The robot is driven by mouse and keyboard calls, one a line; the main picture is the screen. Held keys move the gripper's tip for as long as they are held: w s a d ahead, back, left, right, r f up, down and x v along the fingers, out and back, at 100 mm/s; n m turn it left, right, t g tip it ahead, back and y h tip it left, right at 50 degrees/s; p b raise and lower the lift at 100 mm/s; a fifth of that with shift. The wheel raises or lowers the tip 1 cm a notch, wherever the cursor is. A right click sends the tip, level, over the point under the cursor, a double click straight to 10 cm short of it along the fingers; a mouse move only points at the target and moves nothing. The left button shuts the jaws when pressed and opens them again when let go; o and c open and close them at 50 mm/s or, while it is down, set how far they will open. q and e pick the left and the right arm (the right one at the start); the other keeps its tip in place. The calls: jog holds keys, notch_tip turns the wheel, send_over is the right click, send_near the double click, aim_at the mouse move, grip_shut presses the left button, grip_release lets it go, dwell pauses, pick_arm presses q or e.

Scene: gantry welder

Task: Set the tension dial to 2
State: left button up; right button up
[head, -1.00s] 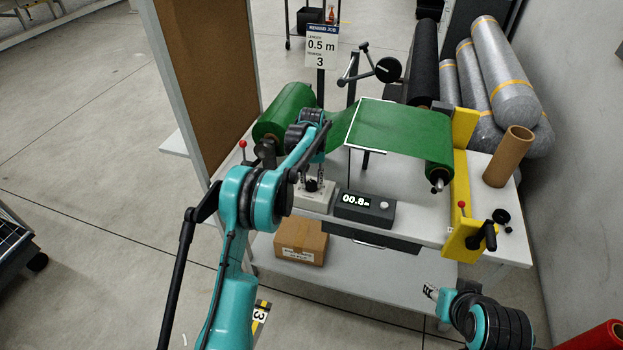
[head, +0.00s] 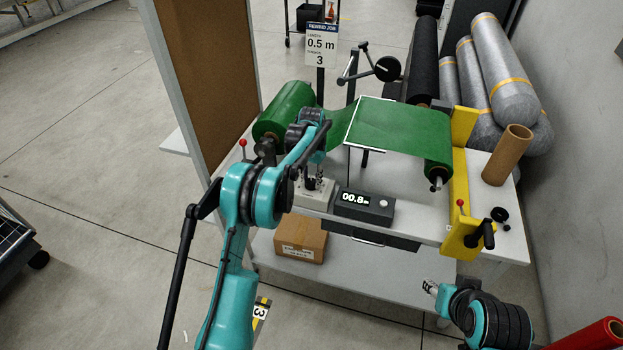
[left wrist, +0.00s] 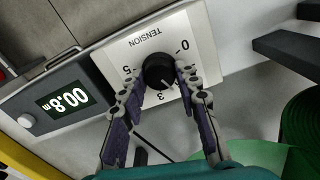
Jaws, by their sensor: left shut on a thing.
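The tension dial is a black round knob (left wrist: 157,70) on a white box (head: 314,198) marked TENSION, with 0, 3 and 5 legible in the left wrist view. A pale pointer line on the knob is directed close to the 3, slightly to the side away from the 5. My left gripper (left wrist: 157,80) is shut on the knob, one finger on each side; its fingers hide some numbers. In the head view, my left gripper (head: 318,182) reaches down onto the box and covers the knob. My right gripper (head: 430,287) hangs in front of the bench, away from the dial.
A length counter (head: 363,205) reading 00.8 m stands beside the box. A card (head: 321,47) behind shows 0.5 m and 3. Green sheet (head: 392,126) stretches between rolls above the bench. A cardboard tube (head: 508,155) and yellow bracket (head: 460,185) stand at right.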

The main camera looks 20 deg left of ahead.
aim_at(312, 181)
pick_arm(q)
jog(key=o, duration=1.2)
jog(key=shift+c, duration=0.2)
notch_tip(312, 181, up, 12)
